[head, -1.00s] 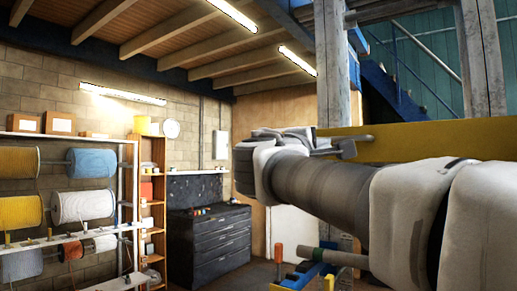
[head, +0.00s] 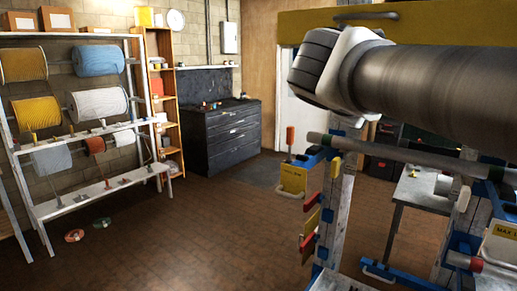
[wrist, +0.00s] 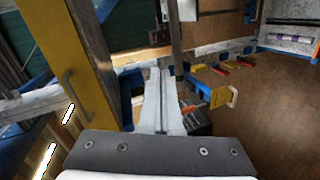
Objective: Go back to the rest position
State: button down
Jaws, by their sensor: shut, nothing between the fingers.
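My gripper (wrist: 163,78) shows in the wrist view as two pale fingers close together with nothing between them, above a dark bolted plate at the bottom edge. In the head view my arm's thick grey tube and white padded joint cross the upper right; the gripper itself cannot be made out there. The yellow beam (head: 430,24) runs behind my arm and shows on the left of the wrist view (wrist: 72,55). Weathered posts with blue brackets (head: 326,232) stand below my arm, apart from it as far as I can tell.
A grey bar (head: 385,150) crosses below my arm. A grey table (head: 425,192) stands at the right. A spool rack (head: 95,190) is at the left, a dark drawer cabinet (head: 222,135) at the back. The brick floor (head: 200,225) between is mostly clear.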

jog(key=s+a+f+m+g+y, duration=0.3)
jog(key=s+f, duration=0.6)
jog(key=f, duration=0.4)
jog(key=s+a+f+m+g+y, duration=0.2)
jog(key=s+a+f+m+y, duration=0.1)
jog(key=s+f, duration=0.6)
notch_tip(320, 180, down, 4)
jog(key=m+y, duration=0.1)
jog(key=y, duration=0.1)
jog(key=shift+s+f+m+g+y, duration=0.2)
jog(key=shift+s+m+g+y, duration=0.1)
jog(key=shift+g+y, duration=0.1)
jog(key=shift+d, duration=0.2)
